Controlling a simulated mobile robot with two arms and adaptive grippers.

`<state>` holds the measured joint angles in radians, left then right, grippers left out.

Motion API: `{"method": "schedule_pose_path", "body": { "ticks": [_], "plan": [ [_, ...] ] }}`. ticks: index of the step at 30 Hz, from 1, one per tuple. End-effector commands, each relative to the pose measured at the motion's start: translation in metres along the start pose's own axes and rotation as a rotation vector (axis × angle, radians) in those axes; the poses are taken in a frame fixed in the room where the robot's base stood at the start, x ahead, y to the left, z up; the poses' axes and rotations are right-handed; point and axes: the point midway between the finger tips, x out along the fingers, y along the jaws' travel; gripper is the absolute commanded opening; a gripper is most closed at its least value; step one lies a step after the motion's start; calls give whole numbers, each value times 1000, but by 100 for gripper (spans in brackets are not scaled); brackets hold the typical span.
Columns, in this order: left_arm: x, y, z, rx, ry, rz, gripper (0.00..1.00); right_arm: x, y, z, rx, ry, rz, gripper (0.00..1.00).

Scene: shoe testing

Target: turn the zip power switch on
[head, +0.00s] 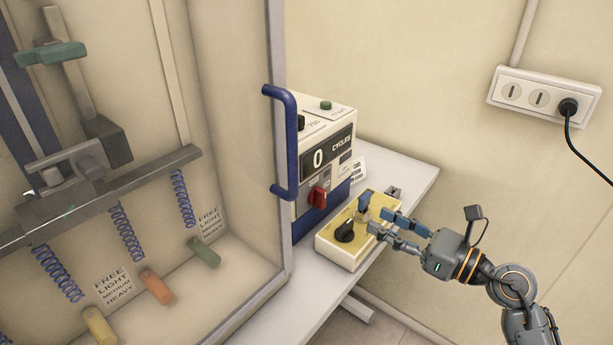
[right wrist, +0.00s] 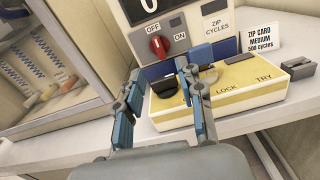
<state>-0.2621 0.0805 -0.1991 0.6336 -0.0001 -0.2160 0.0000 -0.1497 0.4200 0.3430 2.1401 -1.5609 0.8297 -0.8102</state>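My left gripper is not in view.
The yellow box (head: 340,251) with a black knob (head: 344,233) and a blue part (head: 364,202) stands in front of the machine. A cabinet with a blue handle (head: 285,145) stands left. A card (right wrist: 261,36) reads "ZIP CARD MEDIUM". A wall outlet (head: 522,93) hangs right.

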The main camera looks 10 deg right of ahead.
Motion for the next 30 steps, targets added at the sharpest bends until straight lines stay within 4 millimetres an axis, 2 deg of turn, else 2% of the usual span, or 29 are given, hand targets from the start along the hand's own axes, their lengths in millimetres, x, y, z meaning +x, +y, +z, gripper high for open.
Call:
{"method": "schedule_pose_path", "body": {
  "ticks": [2, 5, 9, 12, 17, 21, 25, 30],
  "plan": [
    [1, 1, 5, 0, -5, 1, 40, 0, 4, 4, -56, 12, 4, 38],
    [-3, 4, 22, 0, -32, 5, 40, 5, 5, 6, -73, 15, 4, 38],
    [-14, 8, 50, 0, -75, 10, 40, 27, 5, 9, -68, 12, 5, 38],
    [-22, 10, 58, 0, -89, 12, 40, 48, 5, 9, -65, 11, 5, 38],
    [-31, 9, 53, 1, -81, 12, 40, 83, 5, 8, -62, 11, 6, 38],
    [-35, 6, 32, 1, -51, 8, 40, 109, 5, 7, -63, 12, 4, 38],
    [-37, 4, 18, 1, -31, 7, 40, 126, 5, 5, -63, 13, 4, 38],
    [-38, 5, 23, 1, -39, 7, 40, 136, 5, 4, -65, 14, 3, 38]
  ]
}}
